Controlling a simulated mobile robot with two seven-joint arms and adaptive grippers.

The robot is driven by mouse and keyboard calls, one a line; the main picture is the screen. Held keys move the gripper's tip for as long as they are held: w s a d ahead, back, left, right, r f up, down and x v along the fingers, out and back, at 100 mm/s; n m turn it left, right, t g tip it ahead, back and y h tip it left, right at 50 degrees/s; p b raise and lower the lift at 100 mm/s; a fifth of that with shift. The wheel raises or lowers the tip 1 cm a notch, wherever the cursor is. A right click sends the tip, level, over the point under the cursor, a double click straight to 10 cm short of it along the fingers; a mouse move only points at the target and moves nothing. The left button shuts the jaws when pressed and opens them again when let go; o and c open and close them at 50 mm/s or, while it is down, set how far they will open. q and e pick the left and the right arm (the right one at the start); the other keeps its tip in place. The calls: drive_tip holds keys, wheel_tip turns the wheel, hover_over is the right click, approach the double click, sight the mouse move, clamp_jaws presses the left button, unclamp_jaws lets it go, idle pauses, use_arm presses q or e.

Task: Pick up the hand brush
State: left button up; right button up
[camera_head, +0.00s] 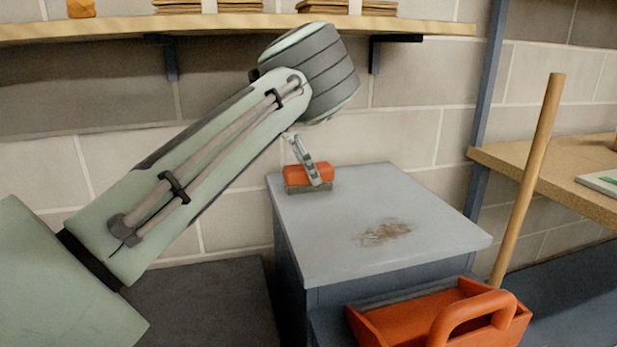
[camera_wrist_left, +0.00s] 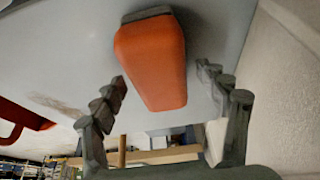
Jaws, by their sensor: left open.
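The hand brush (camera_head: 296,173) has an orange body and a grey-brown bristle strip. It lies at the back left of the grey cabinet top (camera_head: 350,215). In the left wrist view the orange body (camera_wrist_left: 152,62) lies in front of and partly between the spread fingers, with a gap visible on each side. My left gripper (camera_head: 318,183) is open at the brush, and one finger shows in front of it in the head view. The fingers (camera_wrist_left: 166,82) also show in the left wrist view. Contact cannot be told. My right gripper is not in view.
A brown smear (camera_head: 382,232) marks the cabinet top. An orange tote (camera_head: 375,328) with a handle stands at the front right, near an upright wooden pole (camera_head: 530,175). A wooden shelf (camera_head: 230,24) runs above, and another board (camera_head: 540,178) is at right.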

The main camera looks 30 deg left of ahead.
use_arm(q)
drive_tip(key=shift+c, duration=0.5)
drive_tip(key=c, duration=1.2)
drive_tip(key=shift+r, duration=0.1)
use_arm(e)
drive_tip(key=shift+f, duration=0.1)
